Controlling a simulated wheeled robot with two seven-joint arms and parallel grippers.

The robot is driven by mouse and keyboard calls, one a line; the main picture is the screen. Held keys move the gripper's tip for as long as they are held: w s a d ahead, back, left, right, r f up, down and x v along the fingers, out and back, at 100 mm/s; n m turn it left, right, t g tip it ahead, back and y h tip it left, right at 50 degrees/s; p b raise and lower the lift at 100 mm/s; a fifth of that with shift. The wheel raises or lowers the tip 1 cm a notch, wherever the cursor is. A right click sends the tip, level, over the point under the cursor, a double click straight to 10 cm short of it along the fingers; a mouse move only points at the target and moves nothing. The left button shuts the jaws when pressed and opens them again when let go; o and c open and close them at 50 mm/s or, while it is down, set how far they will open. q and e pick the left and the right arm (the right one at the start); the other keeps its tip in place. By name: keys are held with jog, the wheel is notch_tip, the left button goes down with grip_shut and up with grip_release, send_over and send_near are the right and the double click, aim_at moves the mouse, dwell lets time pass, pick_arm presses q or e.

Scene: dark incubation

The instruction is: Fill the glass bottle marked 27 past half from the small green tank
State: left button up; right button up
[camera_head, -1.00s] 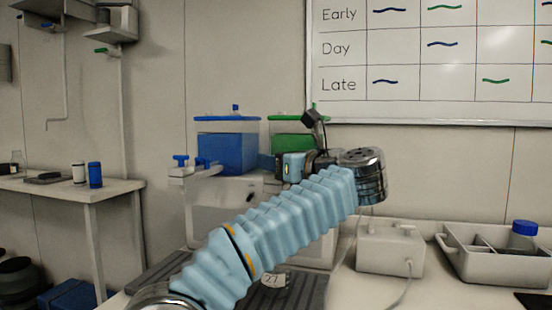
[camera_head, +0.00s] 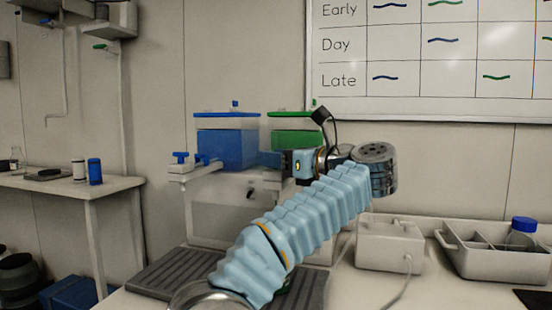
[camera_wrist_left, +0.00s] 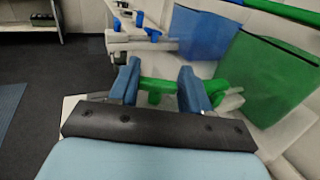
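The small green tank (camera_head: 296,136) stands on a pale stand beside a blue tank, partly behind my left arm. It also shows in the left wrist view (camera_wrist_left: 262,80). My left gripper (camera_head: 272,160) is in front of the tanks. In the left wrist view its two blue fingers (camera_wrist_left: 160,92) are apart, with a green tap handle (camera_wrist_left: 157,86) showing between and just beyond them. I cannot tell whether they touch it. The bottle marked 27 is hidden behind my left forearm, with no label readable. My right gripper is out of view.
The blue tank (camera_head: 227,145) with blue taps (camera_head: 190,158) is just left of the green one. A ridged dark mat (camera_head: 175,272) lies on the bench below. A white box (camera_head: 390,243) with a cable and a divided grey tray (camera_head: 490,262) stand to the right.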

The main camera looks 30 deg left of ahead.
pick_arm(q)
jog(key=shift+o, duration=1.4)
jog(key=shift+s+r, duration=0.2)
jog(key=shift+f, duration=0.1)
jog(key=s+d+b, duration=0.1)
jog(key=s+d, duration=0.1)
jog(key=d, duration=1.1)
jog(key=shift+s+d, duration=0.2)
jog(key=shift+d, duration=0.05)
dwell(4.8)
